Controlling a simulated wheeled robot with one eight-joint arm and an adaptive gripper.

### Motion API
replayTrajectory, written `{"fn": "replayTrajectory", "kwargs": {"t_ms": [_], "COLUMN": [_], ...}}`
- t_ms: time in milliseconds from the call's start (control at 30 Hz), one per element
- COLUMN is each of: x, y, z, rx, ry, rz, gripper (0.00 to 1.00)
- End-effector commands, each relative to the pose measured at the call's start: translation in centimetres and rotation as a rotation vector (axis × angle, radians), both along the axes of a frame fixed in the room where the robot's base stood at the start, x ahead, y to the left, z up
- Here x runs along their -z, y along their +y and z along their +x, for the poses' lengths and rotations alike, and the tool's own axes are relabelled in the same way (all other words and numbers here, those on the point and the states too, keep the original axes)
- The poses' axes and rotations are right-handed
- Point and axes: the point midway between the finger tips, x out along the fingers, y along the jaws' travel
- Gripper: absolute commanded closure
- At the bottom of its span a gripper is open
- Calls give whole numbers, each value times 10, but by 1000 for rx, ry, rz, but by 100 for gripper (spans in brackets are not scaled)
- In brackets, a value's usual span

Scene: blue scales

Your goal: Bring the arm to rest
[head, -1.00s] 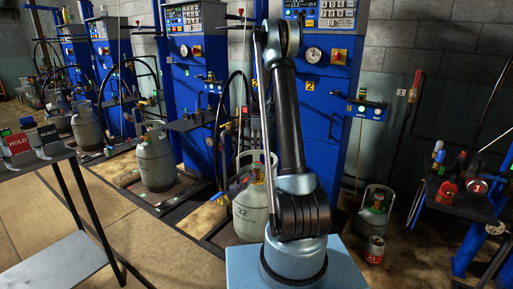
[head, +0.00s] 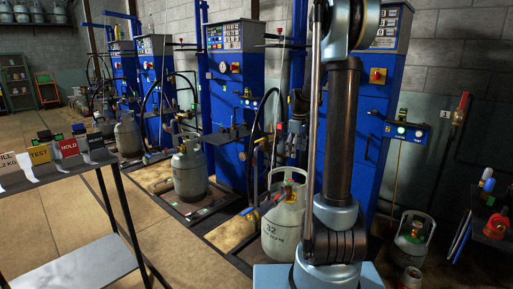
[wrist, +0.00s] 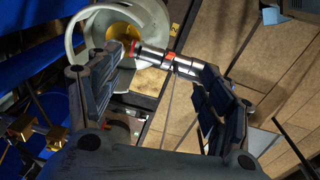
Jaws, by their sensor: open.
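My gripper (wrist: 163,85) is open in the wrist view, with its two dark padded fingers apart. A silver hose connector with red bands (wrist: 165,62) shows between and beyond the fingertips; I cannot tell whether it touches them. Behind it is the round pale collar of a gas cylinder (wrist: 84,22). In the head view my arm (head: 340,140) stands upright right of centre. It hides part of the blue filling scale behind it.
Another grey cylinder (head: 190,172) stands on a floor scale to the left. A metal table with HOLD and TEST signs (head: 80,270) is at front left. Small cylinders (head: 412,240) stand at right near a cluttered bench (head: 492,222). Open tan floor lies between table and scales.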

Motion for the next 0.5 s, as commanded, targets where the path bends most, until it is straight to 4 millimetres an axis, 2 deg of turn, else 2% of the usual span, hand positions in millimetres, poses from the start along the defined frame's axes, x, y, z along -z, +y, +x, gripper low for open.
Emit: {"fn": "replayTrajectory", "kwargs": {"t_ms": [33,200,500], "x": [-6,-21,-35], "y": [0,-1,-1], "z": [-15,-60,-139], "rx": [25,119,284], "ry": [-4,-18,-43], "rz": [1,7,22], "gripper": [28,28,28]}}
